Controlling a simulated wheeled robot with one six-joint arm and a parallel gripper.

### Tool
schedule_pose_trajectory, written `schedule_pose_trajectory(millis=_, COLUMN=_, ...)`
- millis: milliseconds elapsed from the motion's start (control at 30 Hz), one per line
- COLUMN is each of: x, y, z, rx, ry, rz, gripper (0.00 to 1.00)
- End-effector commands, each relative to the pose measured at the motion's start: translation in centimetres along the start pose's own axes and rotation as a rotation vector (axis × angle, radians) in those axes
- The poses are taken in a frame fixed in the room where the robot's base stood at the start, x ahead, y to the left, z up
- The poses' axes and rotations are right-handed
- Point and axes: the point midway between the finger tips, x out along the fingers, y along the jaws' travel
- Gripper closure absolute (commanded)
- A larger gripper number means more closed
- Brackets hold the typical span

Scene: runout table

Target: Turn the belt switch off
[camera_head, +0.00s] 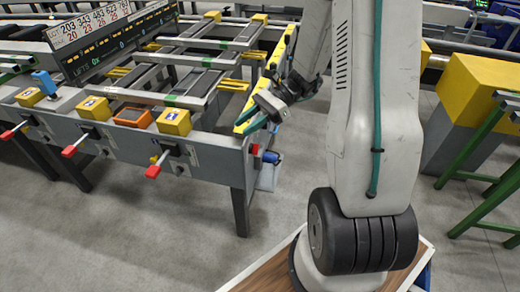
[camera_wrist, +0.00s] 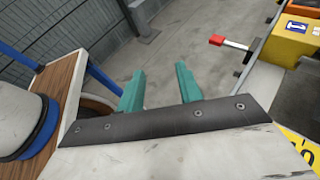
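Red-handled levers stick out from the front panel of the runout table (camera_head: 212,150): a left lever (camera_head: 8,134), a middle lever (camera_head: 69,151) and a right lever (camera_head: 153,171). Above them sit yellow boxes with blue pictogram labels, at left (camera_head: 29,98), middle (camera_head: 94,109) and right (camera_head: 174,122). The pictograms are too small to tell which lever is the belt switch. My gripper (camera_head: 261,126) is off the table's right corner, apart from all levers. In the wrist view its teal fingers (camera_wrist: 159,88) are spread and empty. A red lever handle (camera_wrist: 217,40) shows beyond them to the right.
An orange box with a dark screen (camera_head: 133,116) sits between the middle and right yellow boxes. A blue item (camera_head: 45,83) stands by the left box. A yellow rail (camera_head: 270,75) runs along the table's right edge. The floor (camera_head: 150,225) before the table is clear.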

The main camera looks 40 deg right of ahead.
Motion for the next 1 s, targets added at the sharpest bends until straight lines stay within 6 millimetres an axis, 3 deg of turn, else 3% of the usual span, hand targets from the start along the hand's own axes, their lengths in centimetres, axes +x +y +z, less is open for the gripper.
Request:
schedule_pose_trajectory(millis=33, x=-0.6, y=-1.0, z=-2.5, rx=0.093, ry=-0.065, rz=-0.058, gripper=0.65)
schedule_pose_trajectory(millis=200, x=-2.8, y=-3.7, z=-10.1, rx=0.372, ry=-0.275, rz=-0.255, gripper=0.65)
schedule_pose_trajectory(millis=400, x=-4.7, y=-4.7, z=-19.3, rx=0.646, ry=-0.502, rz=-0.461, gripper=0.65)
schedule_pose_trajectory(millis=500, x=-5.2, y=-4.5, z=-22.6, rx=0.736, ry=-0.585, rz=-0.533, gripper=0.65)
schedule_pose_trajectory(millis=700, x=-5.5, y=-4.3, z=-25.9, rx=0.821, ry=-0.664, rz=-0.603, gripper=0.65)
schedule_pose_trajectory(millis=1000, x=-3.0, y=-7.1, z=-24.9, rx=0.826, ry=-0.669, rz=-0.605, gripper=0.65)
